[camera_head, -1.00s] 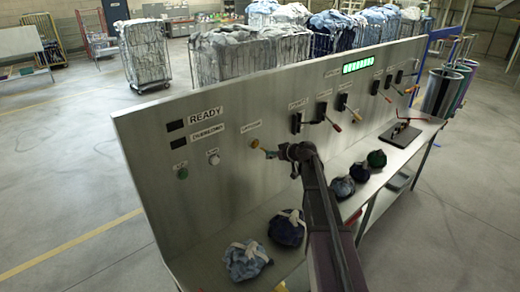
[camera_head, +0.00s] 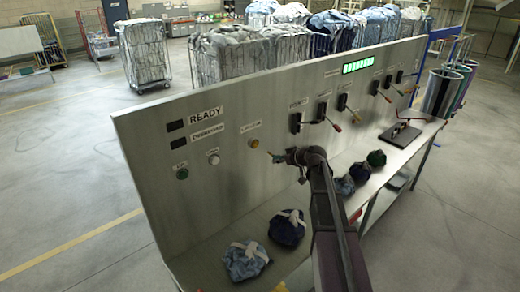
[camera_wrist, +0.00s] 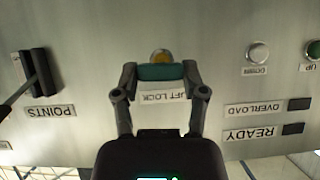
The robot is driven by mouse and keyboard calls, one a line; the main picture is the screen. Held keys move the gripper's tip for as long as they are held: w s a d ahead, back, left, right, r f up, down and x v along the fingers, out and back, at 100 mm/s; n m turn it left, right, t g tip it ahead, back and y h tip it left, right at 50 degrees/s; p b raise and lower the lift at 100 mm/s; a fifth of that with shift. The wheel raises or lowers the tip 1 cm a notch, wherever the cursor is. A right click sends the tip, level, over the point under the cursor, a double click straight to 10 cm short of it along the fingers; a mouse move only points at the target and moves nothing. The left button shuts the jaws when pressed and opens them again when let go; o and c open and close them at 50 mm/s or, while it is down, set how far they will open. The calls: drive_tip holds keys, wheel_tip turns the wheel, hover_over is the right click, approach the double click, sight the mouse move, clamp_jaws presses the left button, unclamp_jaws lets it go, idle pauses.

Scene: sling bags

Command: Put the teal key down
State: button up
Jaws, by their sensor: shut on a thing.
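The teal key (camera_wrist: 161,73) is a wide teal block between my fingertips in the wrist view. My gripper (camera_wrist: 161,75) is shut on it. Only its wide teal part shows clearly. Behind it is the round amber lock (camera_wrist: 161,56) above the upside-down LIFT LOCK label (camera_wrist: 164,97). In the head view my gripper (camera_head: 276,157) is to the right of and below the amber lock (camera_head: 254,143), apart from it. The key is too small there to make out for certain.
The steel panel (camera_head: 225,165) stands behind a shelf with two cloth bundles, light blue (camera_head: 245,262) and dark blue (camera_head: 287,228), at its near end. Other dark bundles (camera_head: 359,172) lie beyond my arm. Levers (camera_head: 327,118) stick out of the panel to the right.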

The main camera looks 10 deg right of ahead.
idle(0.3)
drive_tip(key=s+a+f+m+t+h+b, duration=0.1)
drive_tip(key=s+a+f+m+h+b, duration=0.2)
drive_tip(key=s+f+b, duration=0.4)
drive_tip(key=s+a+f+m+h+b, duration=0.3)
drive_tip(key=s+a+f+b, duration=0.3)
drive_tip(key=f+b, duration=0.8)
drive_tip(key=shift+s+t, duration=0.4)
drive_tip(key=shift+s, duration=0.15)
drive_tip(key=shift+s+a, duration=0.1)
idle(0.4)
